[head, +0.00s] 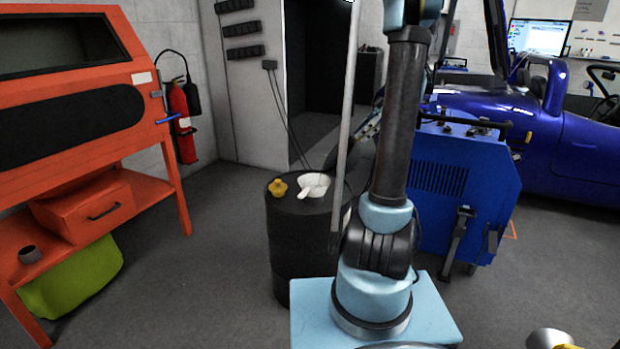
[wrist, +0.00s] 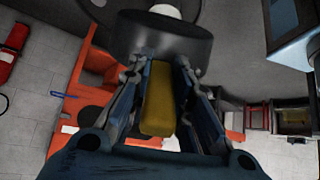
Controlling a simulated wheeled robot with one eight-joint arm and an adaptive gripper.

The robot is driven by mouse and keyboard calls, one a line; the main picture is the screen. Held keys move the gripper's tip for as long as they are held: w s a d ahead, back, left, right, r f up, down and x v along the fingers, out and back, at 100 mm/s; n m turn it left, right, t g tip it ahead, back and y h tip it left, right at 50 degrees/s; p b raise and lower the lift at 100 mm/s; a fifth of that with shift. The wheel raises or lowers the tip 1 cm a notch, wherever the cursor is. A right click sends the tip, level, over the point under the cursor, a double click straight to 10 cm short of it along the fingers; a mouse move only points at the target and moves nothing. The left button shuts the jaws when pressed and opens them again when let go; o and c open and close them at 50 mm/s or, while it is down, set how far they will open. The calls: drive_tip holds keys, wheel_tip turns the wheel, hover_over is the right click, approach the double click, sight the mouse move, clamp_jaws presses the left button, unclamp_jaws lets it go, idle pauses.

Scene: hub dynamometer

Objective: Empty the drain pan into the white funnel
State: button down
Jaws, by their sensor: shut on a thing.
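My gripper (wrist: 160,78) shows in the wrist view, its two blue-grey fingers closed on the sides of a yellow grip (wrist: 158,100). Beyond the fingertips is a dark round body (wrist: 160,45), which looks like the drain pan with the yellow grip as its handle. Its inside is not visible, so I cannot tell what it contains. In the head view, the white funnel (head: 314,184) sits on top of a black drum (head: 300,240), left of my arm.
A yellow cap (head: 278,187) sits on the drum beside the funnel. A blue machine (head: 460,180) and blue car (head: 570,145) stand at right. An orange cabinet (head: 75,100) and fire extinguisher (head: 182,122) are at left. The floor between cabinet and drum is clear.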

drive_tip(key=shift+s+a+b, duration=0.1)
drive_tip(key=shift+a+b, duration=0.25)
drive_tip(key=shift+b, duration=0.15)
